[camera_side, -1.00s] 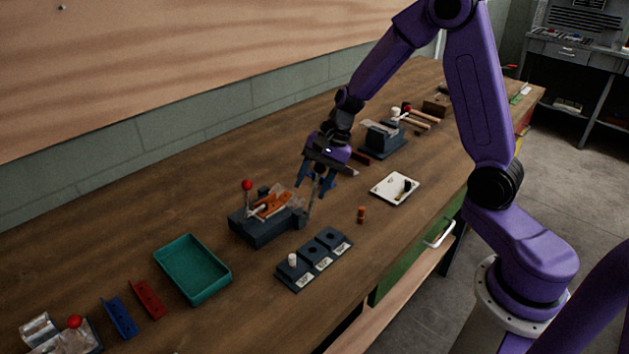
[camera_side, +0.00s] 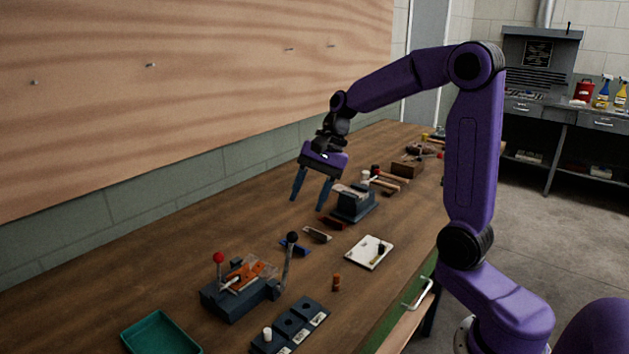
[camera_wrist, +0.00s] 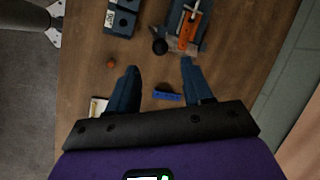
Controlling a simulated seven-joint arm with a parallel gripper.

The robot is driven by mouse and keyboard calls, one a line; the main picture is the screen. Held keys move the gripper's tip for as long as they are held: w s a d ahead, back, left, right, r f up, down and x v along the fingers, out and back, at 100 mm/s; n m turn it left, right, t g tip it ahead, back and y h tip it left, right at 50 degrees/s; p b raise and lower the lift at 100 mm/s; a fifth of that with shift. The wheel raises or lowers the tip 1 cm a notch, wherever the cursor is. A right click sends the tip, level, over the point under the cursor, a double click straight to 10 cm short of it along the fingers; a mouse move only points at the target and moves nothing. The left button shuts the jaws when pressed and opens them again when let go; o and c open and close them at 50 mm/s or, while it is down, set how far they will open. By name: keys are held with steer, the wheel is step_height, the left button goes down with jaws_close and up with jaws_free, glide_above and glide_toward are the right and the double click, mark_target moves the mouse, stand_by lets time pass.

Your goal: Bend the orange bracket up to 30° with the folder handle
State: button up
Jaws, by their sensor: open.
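The folder, a dark blue-grey block (camera_side: 236,303), stands on the bench in the side view. The orange bracket (camera_side: 246,276) lies in it under a clear piece; it also shows in the wrist view (camera_wrist: 186,33). Its bend angle is too small to read. The folder handle (camera_side: 288,262) stands nearly upright at the folder's right end, with a black knob, also seen in the wrist view (camera_wrist: 160,46). A red-knobbed lever (camera_side: 218,260) is at the left. My gripper (camera_side: 307,203) is open and empty, above the bench and apart from the handle; its fingers show in the wrist view (camera_wrist: 159,68).
A teal tray (camera_side: 127,336) and a dark socket block (camera_side: 279,336) are in front. A blue bracket (camera_side: 295,247), a white tray (camera_side: 362,250) and an orange cylinder (camera_side: 336,284) lie to the right. A second dark fixture (camera_side: 354,206) stands behind my gripper.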

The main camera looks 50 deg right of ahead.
steer(key=shift+v, duration=1.6)
steer(key=c, duration=0.5)
steer(key=shift+d+f, duration=0.2)
steer(key=shift+f, duration=0.15)
jaws_close()
steer(key=d+f+m+y, duration=0.9)
steer(key=d+f+y, duration=0.3)
steer(key=f, duration=0.3)
steer(key=w+a+r, duration=0.1)
steer(key=a, duration=1.1)
steer(key=shift+w+a+r, duration=0.25)
steer(key=shift+a+r, duration=0.15)
